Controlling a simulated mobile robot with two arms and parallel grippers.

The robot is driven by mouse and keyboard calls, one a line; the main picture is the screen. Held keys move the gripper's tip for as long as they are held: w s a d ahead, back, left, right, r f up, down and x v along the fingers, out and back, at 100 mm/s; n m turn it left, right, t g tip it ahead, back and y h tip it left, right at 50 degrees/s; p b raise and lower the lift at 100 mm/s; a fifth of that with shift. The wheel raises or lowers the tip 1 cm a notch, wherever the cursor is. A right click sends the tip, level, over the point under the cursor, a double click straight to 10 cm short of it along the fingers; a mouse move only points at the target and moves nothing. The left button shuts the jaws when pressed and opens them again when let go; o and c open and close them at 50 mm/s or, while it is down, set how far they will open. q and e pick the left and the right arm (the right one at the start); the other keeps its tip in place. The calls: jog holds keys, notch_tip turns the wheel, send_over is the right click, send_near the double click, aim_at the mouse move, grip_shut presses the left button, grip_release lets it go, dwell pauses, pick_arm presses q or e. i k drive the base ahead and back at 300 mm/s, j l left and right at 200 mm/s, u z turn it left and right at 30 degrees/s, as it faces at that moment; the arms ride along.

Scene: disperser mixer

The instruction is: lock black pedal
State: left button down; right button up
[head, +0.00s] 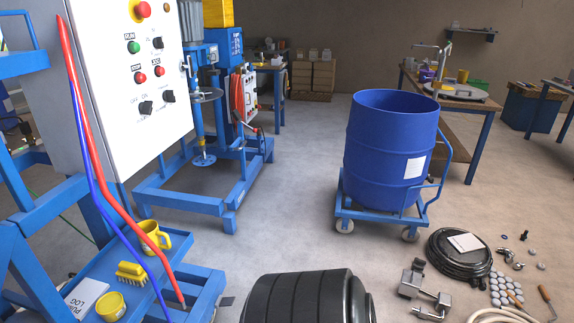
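A small dark flat piece (226,302) shows low at the right end of the near blue machine frame (205,284), close to the floor. It may be the black pedal, but it is too small to tell its shape or whether it is locked. Neither of my grippers is in view.
A white control panel (150,85) stands at the left. A blue drum (385,150) stands on a blue wheeled cart (375,214). A black ribbed round body (305,297) fills the bottom middle. Coiled hose (460,258) and metal parts (425,290) lie at the lower right. The middle floor is clear.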

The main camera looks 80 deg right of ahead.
aim_at(225, 301)
jog(key=z, duration=1.95)
